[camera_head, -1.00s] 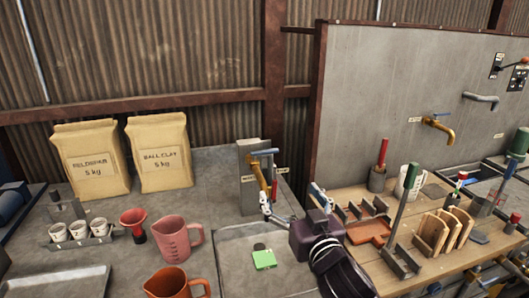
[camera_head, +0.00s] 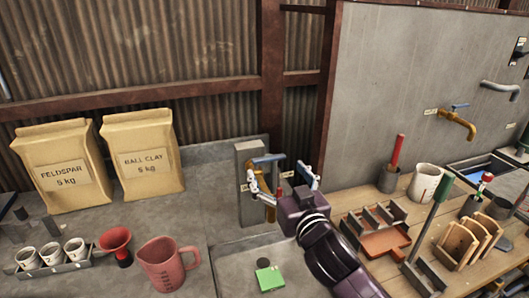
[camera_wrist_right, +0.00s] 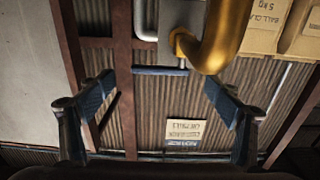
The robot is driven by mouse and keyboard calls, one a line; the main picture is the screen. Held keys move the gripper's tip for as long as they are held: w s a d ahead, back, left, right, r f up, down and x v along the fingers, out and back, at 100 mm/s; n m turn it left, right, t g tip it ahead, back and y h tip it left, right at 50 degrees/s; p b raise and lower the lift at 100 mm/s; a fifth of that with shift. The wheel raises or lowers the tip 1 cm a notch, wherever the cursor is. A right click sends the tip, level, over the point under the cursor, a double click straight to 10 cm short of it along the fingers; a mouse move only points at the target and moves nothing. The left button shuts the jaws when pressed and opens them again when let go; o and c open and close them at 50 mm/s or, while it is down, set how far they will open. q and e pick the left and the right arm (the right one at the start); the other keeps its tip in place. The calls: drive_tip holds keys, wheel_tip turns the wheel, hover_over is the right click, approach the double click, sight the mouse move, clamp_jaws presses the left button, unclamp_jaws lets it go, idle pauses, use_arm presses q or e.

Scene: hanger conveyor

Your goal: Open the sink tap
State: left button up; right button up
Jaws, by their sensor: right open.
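A brass tap (camera_head: 269,197) with a blue lever (camera_head: 268,158) is fixed to a grey post (camera_head: 248,205) above the grey basin. My right gripper (camera_head: 282,180) is open at this tap. One finger is close to the post and the other is to the right, with the lever a little above them. In the right wrist view the scene is upside down. There the blue lever (camera_wrist_right: 160,71) lies crosswise in the gap between the open fingers (camera_wrist_right: 160,105), and the brass spout (camera_wrist_right: 217,38) is close above. Contact cannot be made out. My left gripper is not in view.
A second brass tap (camera_head: 457,120) is on the concrete wall (camera_head: 390,80). A green block (camera_head: 270,279) lies in the basin. A pink jug (camera_head: 170,268) and paper bags (camera_head: 62,172) stand left. A wooden bench (camera_head: 408,200) with pottery tools is at right.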

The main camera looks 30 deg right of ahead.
sight(270, 159)
drive_tip(key=shift+w+d+r, duration=0.1)
drive_tip(key=shift+w+r, duration=0.2)
drive_tip(key=shift+r, duration=0.05)
drive_tip(key=p+x, duration=0.1)
drive_tip(key=x, duration=0.4)
drive_tip(key=shift+w+f+p, duration=0.15)
drive_tip(key=shift+p, duration=0.2)
drive_tip(key=shift+w, duration=0.1)
drive_tip(key=c, duration=1.7)
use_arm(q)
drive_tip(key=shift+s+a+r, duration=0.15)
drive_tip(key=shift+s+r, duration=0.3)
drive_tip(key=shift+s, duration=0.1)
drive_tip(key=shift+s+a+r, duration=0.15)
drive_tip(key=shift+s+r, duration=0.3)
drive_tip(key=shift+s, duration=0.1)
use_arm(e)
drive_tip(key=shift+d, duration=0.1)
